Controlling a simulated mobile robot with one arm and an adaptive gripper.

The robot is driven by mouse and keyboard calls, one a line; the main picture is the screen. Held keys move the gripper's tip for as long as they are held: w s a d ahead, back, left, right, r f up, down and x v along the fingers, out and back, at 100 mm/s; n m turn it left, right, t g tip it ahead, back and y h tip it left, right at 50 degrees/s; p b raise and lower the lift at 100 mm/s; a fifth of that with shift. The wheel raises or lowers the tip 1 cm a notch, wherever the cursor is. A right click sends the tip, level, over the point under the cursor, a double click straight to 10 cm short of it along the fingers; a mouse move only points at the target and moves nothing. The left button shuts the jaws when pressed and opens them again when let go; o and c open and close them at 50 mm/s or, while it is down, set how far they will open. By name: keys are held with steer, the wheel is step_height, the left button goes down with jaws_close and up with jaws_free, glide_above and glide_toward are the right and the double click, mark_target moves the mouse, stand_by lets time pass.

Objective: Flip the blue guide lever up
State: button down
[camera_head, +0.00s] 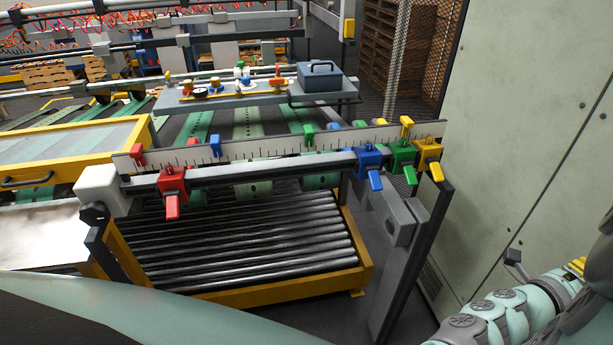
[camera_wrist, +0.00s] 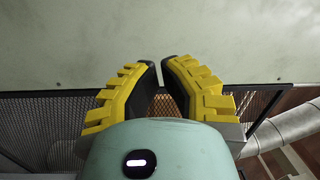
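The blue guide lever (camera_head: 376,180) hangs downward from the front of a blue block (camera_head: 368,158) on the grey rail, right of the rail's middle. It is in the head view only. A green lever (camera_head: 410,175) and a yellow lever (camera_head: 436,172) hang down close to its right. A red lever (camera_head: 172,207) hangs down far to the left. My gripper (camera_wrist: 160,62) shows in the wrist view with yellow, black-padded fingers, tips drawn nearly together and nothing between them. A yellow part of it shows at the head view's lower right, well away from the blue lever.
A white ruler (camera_head: 270,147) with small coloured markers runs behind the rail (camera_head: 270,167). Black rollers (camera_head: 240,250) in a yellow frame lie below. A dark post (camera_head: 410,265) supports the rail's right end. A pale green cabinet wall (camera_head: 530,130) stands close on the right.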

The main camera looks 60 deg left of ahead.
mark_target(375, 179)
steer(key=a+f+m+g+y+b, duration=0.35)
steer(key=a+f+y+b, duration=0.75)
steer(key=a+f, duration=0.75)
steer(key=s+a+r+g+y+b, duration=0.1)
steer(key=s+a+g+y+b, duration=0.2)
steer(key=a, duration=0.6)
steer(key=s+a+r+g+y+b, duration=0.1)
steer(key=s+a+g+y+b, duration=0.2)
steer(key=s+a+y+b, duration=0.3)
steer(key=a+y+b, duration=0.2)
steer(key=a+y, duration=0.1)
steer(key=y, duration=0.2)
steer(key=shift+s+a+n+g+b, duration=0.3)
steer(key=shift+s+n+g+b, duration=0.05)
steer(key=shift+a, duration=0.1)
steer(key=shift+b+x, duration=1.15)
steer(key=shift+x, duration=3.8)
steer(key=r+p, duration=0.1)
steer(key=d+r+p, duration=0.1)
steer(key=p, duration=0.1)
steer(key=d+r+p, duration=0.1)
steer(key=shift+s+r+p, duration=0.1)
steer(key=shift+s+p, duration=0.2)
steer(key=shift+s, duration=0.05)
